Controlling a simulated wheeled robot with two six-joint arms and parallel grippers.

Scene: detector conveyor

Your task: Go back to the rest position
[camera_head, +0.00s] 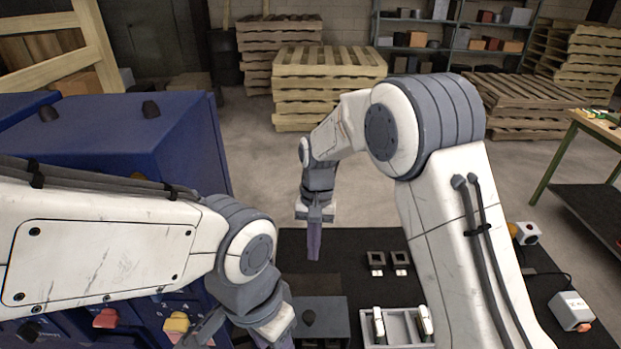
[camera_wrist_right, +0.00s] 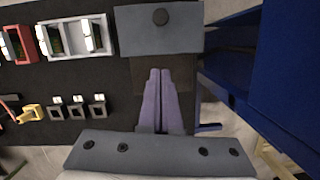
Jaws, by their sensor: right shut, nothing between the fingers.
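My right gripper (camera_head: 314,245) hangs above the far edge of the black work surface (camera_head: 345,243), pointing down. Its two purple fingers lie together in the right wrist view (camera_wrist_right: 160,100), with nothing between them. The fingers are over a dark patch beside a grey box with a black knob (camera_wrist_right: 130,40). My left arm comes in low from the left. Its gripper (camera_head: 283,340) is at the bottom edge of the head view, in front of the blue machine; its fingertips are cut off or hidden, so its opening cannot be judged.
A grey tray (camera_head: 397,341) holds two white parts, partly behind my right arm. A white device (camera_head: 571,308) stands at the right. The blue machine (camera_head: 160,140) is at the left. Open floor (camera_head: 262,170) lies towards the pallets.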

